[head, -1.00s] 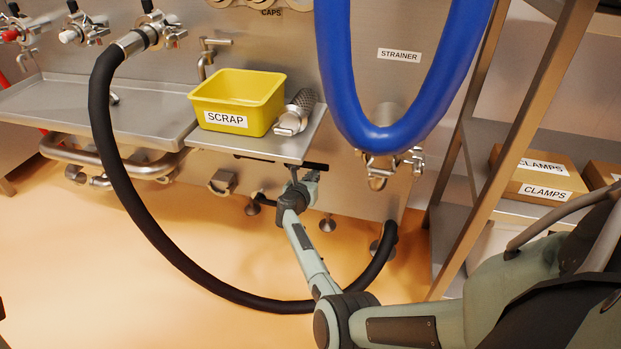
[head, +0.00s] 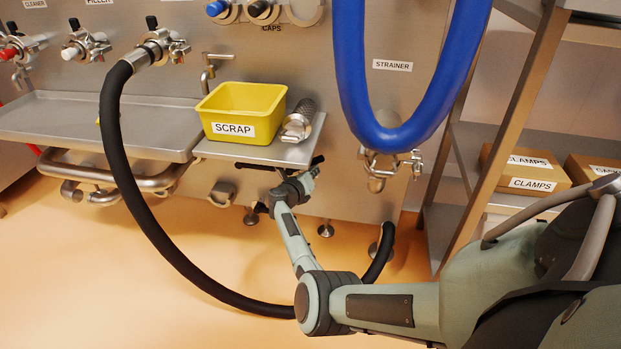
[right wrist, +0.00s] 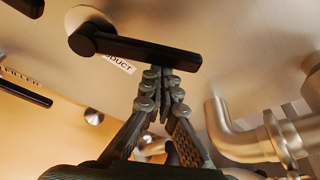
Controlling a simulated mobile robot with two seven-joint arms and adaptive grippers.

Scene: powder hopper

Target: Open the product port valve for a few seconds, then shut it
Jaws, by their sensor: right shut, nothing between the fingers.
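The product port valve's black lever (right wrist: 145,50) runs across the top of the right wrist view from its round pivot at the left. A label (right wrist: 120,64) reading "...DUCT" is partly hidden behind it. My right gripper (right wrist: 164,80) is shut and empty, its fingertips close under the lever near its free end. I cannot tell whether they touch. In the head view my right gripper (head: 309,176) is below the scrap shelf, where the valve is mostly hidden. My left gripper is not in view.
The yellow scrap bin (head: 240,112) and a metal strainer (head: 298,120) stand on the shelf (head: 265,152) above my gripper. A black hose (head: 135,210) loops at left; a blue hose (head: 400,135) hangs at right. A shelf rack (head: 505,130) stands at right. Another black lever (right wrist: 22,93) is nearby.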

